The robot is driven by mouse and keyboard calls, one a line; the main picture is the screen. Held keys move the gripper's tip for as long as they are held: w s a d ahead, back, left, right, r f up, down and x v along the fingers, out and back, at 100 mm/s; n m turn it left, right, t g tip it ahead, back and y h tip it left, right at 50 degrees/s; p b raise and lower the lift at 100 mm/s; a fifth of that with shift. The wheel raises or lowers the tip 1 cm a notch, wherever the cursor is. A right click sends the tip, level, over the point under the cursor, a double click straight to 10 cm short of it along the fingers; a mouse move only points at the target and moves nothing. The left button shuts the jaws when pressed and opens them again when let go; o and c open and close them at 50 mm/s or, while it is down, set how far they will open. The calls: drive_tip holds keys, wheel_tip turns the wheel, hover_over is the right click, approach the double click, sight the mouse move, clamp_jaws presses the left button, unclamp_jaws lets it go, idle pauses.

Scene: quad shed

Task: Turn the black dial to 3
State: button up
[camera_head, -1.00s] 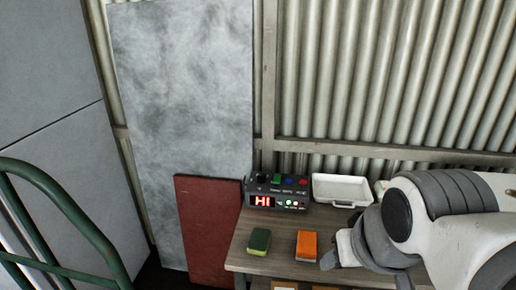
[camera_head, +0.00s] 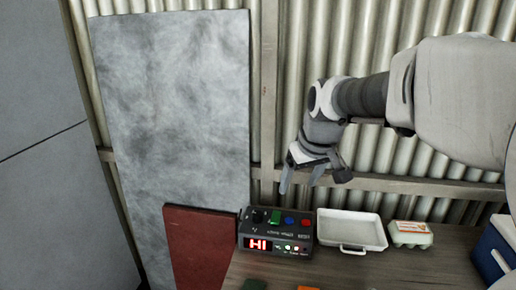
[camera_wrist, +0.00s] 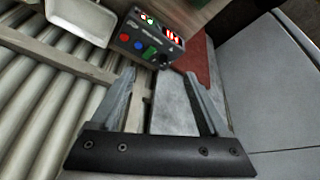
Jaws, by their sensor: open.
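The black dial (camera_head: 258,215) is at the left end of the sloped top of a dark control box (camera_head: 276,241). Green, blue and red buttons sit in a row to its right. The box's red display reads "HI". My gripper (camera_head: 302,186) is open and empty, above and slightly right of the box, fingers pointing down. In the wrist view the box (camera_wrist: 150,30) appears turned round, beyond the fingertips of my gripper (camera_wrist: 160,74). The dial (camera_wrist: 163,59) is small and dark there, and its pointer setting cannot be read.
A white tray (camera_head: 350,246) stands right of the box, then an egg carton (camera_head: 410,234) and a blue cooler (camera_head: 494,250). A red-brown board (camera_head: 200,245) leans at left before a grey panel (camera_head: 172,110). A corrugated wall with a rail (camera_head: 400,182) is behind.

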drive_tip(key=w+a+f+n, duration=0.15)
drive_tip(key=w+f, duration=0.25)
drive_tip(key=w, duration=0.4)
drive_tip(key=n+g+y, duration=0.1)
approach(258, 213)
drive_tip(key=x, duration=0.8)
drive_tip(key=shift+a+f+p, duration=0.15)
drive_tip(key=shift+f+p, duration=0.2)
drive_tip(key=shift+f, duration=0.05)
clamp_jaws()
